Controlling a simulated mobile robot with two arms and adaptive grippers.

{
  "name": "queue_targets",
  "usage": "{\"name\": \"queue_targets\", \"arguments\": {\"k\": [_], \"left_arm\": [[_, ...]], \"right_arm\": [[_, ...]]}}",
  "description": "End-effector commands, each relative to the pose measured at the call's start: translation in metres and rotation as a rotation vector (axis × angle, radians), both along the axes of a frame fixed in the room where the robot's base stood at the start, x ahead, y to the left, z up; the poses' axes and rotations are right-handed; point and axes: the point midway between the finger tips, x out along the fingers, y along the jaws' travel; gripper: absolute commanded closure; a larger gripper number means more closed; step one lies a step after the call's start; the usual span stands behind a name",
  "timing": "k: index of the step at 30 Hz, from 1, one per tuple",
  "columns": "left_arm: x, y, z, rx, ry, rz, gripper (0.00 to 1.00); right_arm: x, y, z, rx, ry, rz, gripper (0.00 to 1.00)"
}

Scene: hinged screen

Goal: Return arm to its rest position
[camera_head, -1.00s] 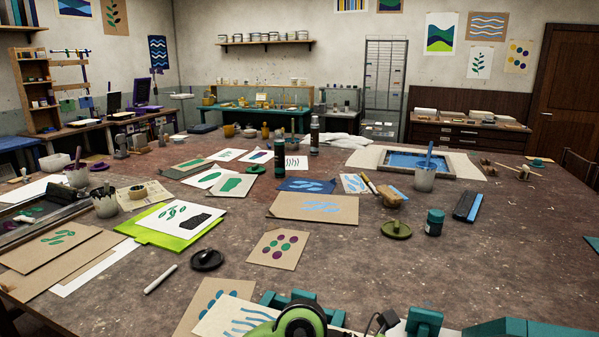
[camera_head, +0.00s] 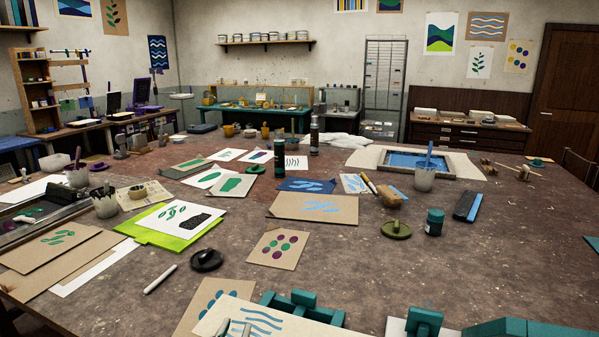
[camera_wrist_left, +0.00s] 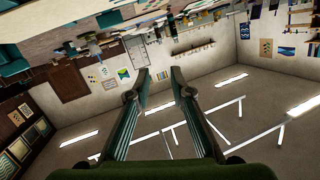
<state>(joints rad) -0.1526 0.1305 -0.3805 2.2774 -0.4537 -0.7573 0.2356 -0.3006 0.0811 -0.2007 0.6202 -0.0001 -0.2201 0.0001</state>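My left gripper (camera_head: 235,329) shows only as two grey fingertips at the bottom edge of the head view, in front of a print with blue waves (camera_head: 262,319). In the left wrist view its two long fingers (camera_wrist_left: 159,78) stand apart with nothing between them, so it is open and empty. That view is upside down, with the room's walls and ceiling lights beyond the fingers. Teal clamp-like parts (camera_head: 303,304) stand at the near table edge, cut off by the frame. My right gripper is not in view.
Bare table lies at the right.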

Motion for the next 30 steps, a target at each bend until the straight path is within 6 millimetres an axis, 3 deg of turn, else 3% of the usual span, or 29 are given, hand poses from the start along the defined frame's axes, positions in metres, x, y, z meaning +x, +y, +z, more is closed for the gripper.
{"name": "queue_targets", "arguments": {"k": [1, 3, 6, 9, 13, 18, 19, 26, 30], "left_arm": [[-0.016, 0.015, -0.032, -0.008, 0.115, 0.033, 0.79], [-0.043, 0.034, -0.075, -0.014, 0.279, 0.071, 0.79], [-0.09, 0.053, -0.126, -0.018, 0.5, 0.104, 0.79], [-0.136, 0.065, -0.162, -0.018, 0.683, 0.116, 0.79], [-0.192, 0.073, -0.192, -0.018, 0.879, 0.112, 0.79], [-0.259, 0.079, -0.214, -0.016, 1.096, 0.092, 0.79], [-0.268, 0.079, -0.218, -0.015, 1.124, 0.087, 0.79], [-0.25, 0.076, -0.281, -0.011, 1.136, 0.087, 0.79], [-0.248, 0.075, -0.329, -0.006, 1.156, 0.086, 0.79]], "right_arm": [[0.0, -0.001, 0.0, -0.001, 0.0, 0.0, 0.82], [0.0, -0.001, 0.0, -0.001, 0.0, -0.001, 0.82], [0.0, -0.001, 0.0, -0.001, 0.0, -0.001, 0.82], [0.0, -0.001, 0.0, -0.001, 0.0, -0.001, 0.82], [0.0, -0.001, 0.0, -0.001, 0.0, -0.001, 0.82], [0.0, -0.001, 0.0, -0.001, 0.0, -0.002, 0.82], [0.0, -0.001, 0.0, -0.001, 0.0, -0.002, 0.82], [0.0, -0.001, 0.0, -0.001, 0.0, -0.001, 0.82], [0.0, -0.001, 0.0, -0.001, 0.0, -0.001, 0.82]]}}
